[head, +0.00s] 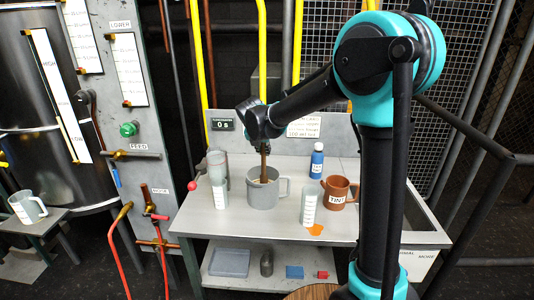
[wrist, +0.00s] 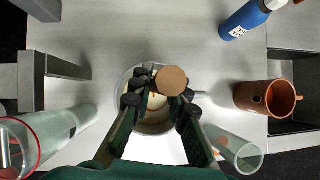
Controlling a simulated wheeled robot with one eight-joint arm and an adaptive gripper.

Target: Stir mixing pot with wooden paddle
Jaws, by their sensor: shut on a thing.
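The mixing pot (head: 263,193) is a grey pot with a handle on its right side, standing on the light table. My gripper (head: 264,140) is above it, pointing down and shut on the wooden paddle (head: 264,163). The paddle is upright and its lower end goes into the pot, where the rim hides it. In the wrist view the round end of the paddle (wrist: 171,81) sits between the fingers of my gripper (wrist: 165,92). The pot (wrist: 155,120) shows below them with pale contents partly hidden by the fingers.
A clear cylinder (head: 217,165) and a small white-labelled beaker (head: 220,196) stand left of the pot. Right of it are a beaker (head: 309,205), a brown TINT mug (head: 337,192) and a blue bottle (head: 317,160). An orange spill (head: 316,230) lies near the front edge.

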